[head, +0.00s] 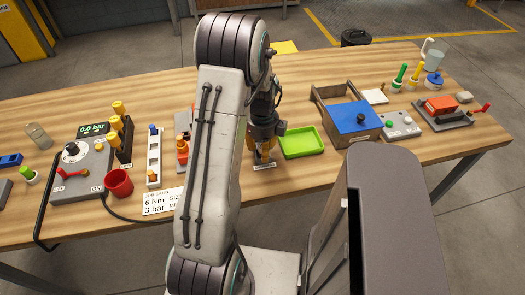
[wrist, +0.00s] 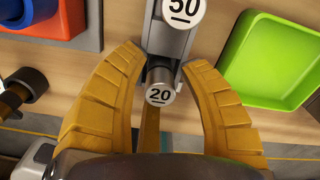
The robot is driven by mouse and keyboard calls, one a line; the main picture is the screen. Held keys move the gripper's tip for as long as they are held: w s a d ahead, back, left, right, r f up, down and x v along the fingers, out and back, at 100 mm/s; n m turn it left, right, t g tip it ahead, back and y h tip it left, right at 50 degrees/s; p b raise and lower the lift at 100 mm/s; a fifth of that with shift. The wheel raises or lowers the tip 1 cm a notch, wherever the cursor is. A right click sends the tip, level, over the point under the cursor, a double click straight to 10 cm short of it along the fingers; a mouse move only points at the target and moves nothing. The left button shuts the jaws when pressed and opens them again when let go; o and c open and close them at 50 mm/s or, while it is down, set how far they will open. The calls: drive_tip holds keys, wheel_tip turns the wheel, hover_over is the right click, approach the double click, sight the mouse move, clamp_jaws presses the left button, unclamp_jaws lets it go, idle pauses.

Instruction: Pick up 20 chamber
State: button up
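The 20 chamber (wrist: 160,95), a small silver cylinder with "20" on its round end, shows in the middle of the wrist view. It sits in a narrow grey holder (wrist: 172,48). A second chamber marked 50 (wrist: 183,12) is in the same holder, just beyond it. My gripper (wrist: 162,62) has its two ribbed yellow fingers spread on either side of the 20 chamber, with small gaps visible. In the head view, my gripper (head: 264,150) points down at the table; its fingers mostly hide the holder and the chambers there.
A green tray (head: 302,142) lies close to the right of my gripper. A wooden box with a blue lid (head: 352,118) stands further right. The wooden table (head: 290,180) is bare in front.

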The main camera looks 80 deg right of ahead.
clamp_jaws()
drive_tip(key=shift+r, duration=0.1)
idle(0.4)
